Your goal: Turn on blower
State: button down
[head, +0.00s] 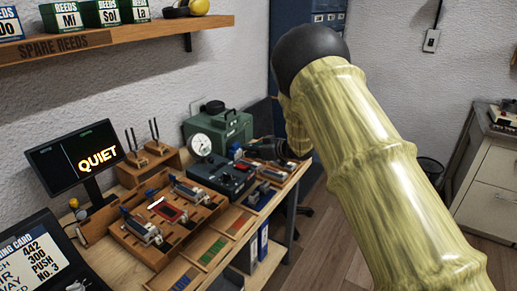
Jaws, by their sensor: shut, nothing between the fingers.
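A green boxy machine (220,133) with a dark top fitting stands at the back of the workbench and looks like the blower. A round white dial gauge (201,145) is in front of it, above a dark control box (221,174) with small knobs. I cannot tell which part is the blower's switch. My yellow, ridged arm fills the right middle. My gripper (272,150) shows as a dark, small shape beyond the arm, at the bench's right end beside the green machine. It looks shut and empty; its fingertips are hard to make out. Whether it touches anything is unclear.
A wooden tray (118,231) with several reed parts lies on the bench. A monitor (75,156) reads "QUIET". A shelf (112,38) with reed tins hangs above. A white drawer cabinet (492,185) stands at right. Floor shows between bench and cabinet.

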aim_at(242, 166)
jog(key=shift+x, duration=0.8)
notch_tip(242, 166, down, 2)
jog(key=shift+s+d+p, duration=0.15)
jog(key=shift+p, duration=0.3)
jog(key=shift+d+f, duration=0.1)
jog(key=shift+f, duration=0.8)
jog(key=shift+s+d+f, duration=0.1)
jog(key=shift+d, duration=0.05)
